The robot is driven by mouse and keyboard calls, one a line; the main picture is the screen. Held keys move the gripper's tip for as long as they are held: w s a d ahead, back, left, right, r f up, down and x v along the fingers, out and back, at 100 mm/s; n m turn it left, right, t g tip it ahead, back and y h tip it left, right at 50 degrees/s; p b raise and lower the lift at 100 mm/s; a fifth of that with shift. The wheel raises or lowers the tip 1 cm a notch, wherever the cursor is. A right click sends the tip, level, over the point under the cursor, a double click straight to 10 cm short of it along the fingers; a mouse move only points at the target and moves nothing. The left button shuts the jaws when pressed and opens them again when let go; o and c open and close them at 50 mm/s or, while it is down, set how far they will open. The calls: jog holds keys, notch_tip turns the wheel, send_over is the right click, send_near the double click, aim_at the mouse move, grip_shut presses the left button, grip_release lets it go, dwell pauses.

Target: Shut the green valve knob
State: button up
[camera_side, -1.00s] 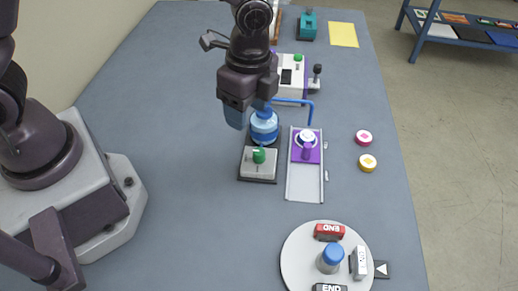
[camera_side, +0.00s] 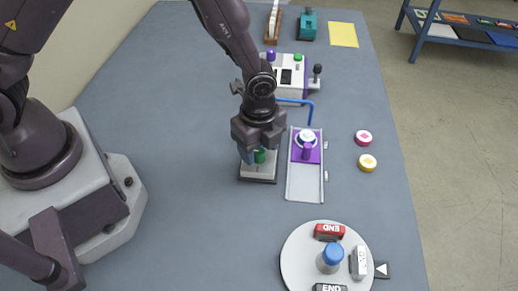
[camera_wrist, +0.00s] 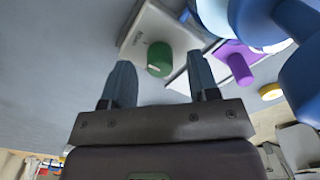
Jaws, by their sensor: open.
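The green valve knob (camera_side: 260,156) stands on a pale block with a dark base (camera_side: 258,173) near the middle of the table. In the wrist view the knob (camera_wrist: 159,58) shows as a green cylinder beyond and between my two fingers. My gripper (camera_side: 259,155) is right above the block, pointing down, with its fingers spread at the knob's height or a little above. In the wrist view my gripper (camera_wrist: 160,85) is open and empty. I cannot tell whether the fingertips reach past the knob's top.
A purple slider (camera_side: 307,150) on a grey rail stands close to the right. A round turntable (camera_side: 300,262) with labelled blocks and a blue knob lies at the front. A white machine (camera_side: 290,75) is behind. Pink (camera_side: 363,137) and yellow (camera_side: 367,163) discs lie right. The table left is clear.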

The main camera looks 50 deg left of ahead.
jog(key=shift+f, duration=0.75)
jog(key=c, duration=0.9)
